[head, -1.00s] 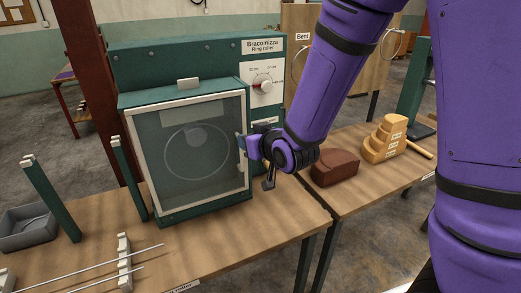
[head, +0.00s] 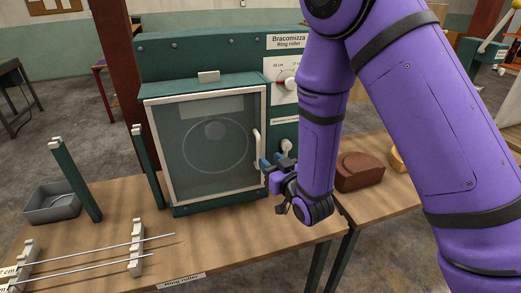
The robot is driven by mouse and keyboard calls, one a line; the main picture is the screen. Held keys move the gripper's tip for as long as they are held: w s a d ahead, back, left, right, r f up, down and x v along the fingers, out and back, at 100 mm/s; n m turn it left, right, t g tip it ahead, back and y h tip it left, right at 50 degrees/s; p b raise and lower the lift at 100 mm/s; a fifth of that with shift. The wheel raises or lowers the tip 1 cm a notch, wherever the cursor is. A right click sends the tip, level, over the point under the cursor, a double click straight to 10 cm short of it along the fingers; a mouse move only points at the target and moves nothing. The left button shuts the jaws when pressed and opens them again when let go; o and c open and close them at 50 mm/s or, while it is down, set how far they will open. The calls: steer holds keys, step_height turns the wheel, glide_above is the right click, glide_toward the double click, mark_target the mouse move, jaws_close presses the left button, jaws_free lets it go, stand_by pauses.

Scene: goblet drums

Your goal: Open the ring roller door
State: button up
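The ring roller (head: 200,58) is a green machine on the wooden table. Its front door (head: 211,145) has a pale frame and a clear pane, with a ring visible behind it. The door looks closed. A pale upright handle (head: 256,142) sits on the door's right edge. My gripper (head: 273,162) is just right of the handle's lower end, with its blue-grey fingertips apart and nothing seen between them. I cannot tell whether a fingertip touches the handle.
A dial (head: 288,84) and a light knob (head: 286,146) are on the machine's right side. Green posts (head: 75,178), a grey tray (head: 52,203) and thin rods (head: 100,250) are at the left. A brown block (head: 358,171) stands right of my arm.

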mark_target(258, 150)
steer(key=x, duration=0.7)
steer(key=shift+w+a, duration=0.15)
steer(key=shift+w, duration=0.05)
jaws_close()
